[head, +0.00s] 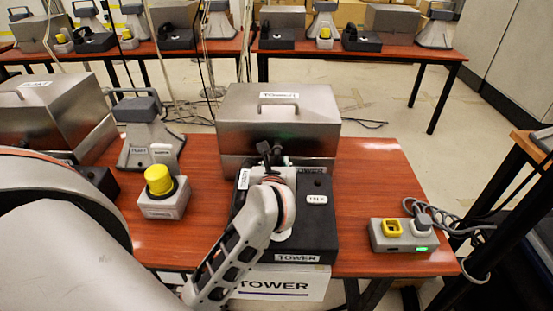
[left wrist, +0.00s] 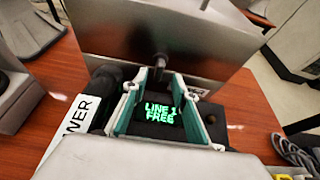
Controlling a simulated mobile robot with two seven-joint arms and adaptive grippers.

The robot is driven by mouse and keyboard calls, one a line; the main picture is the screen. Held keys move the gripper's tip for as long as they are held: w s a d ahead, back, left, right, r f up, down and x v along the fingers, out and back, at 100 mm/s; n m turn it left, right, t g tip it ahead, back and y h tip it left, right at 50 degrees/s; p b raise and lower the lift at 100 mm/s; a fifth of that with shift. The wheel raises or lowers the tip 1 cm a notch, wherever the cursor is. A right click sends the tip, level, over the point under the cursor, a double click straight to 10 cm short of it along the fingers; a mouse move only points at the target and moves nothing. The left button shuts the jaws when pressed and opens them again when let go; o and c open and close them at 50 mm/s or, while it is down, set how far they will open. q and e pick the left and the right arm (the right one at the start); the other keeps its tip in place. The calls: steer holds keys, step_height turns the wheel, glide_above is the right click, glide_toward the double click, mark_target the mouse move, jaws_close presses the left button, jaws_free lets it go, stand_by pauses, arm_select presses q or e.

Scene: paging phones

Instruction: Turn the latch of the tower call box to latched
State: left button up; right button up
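The tower call box is a grey metal box (head: 250,132) with a top handle and a TOWER label, standing behind a black phone unit (head: 322,222) also labelled TOWER. My left gripper (head: 270,155) reaches over the black unit, close to the box's front. In the left wrist view its two teal-lined fingers (left wrist: 164,78) stand apart. A small dark piece (left wrist: 161,58), perhaps the latch, shows on the box's front just beyond the fingertips; I cannot tell its turn or whether it is touched. A screen (left wrist: 160,113) reading LINE 1 FREE shows between the fingers. My right gripper is not seen.
A yellow button box (head: 160,205) and a grey speaker (head: 146,140) stand left of the phone unit. A power strip (head: 400,236) with a green light lies right. Another metal box (head: 60,108) is at far left. The red table (head: 362,180) is bare right of the box.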

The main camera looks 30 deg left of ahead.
arm_select(q)
steer(key=v, duration=0.7)
steer(key=shift+s, duration=0.1)
stand_by(0.4)
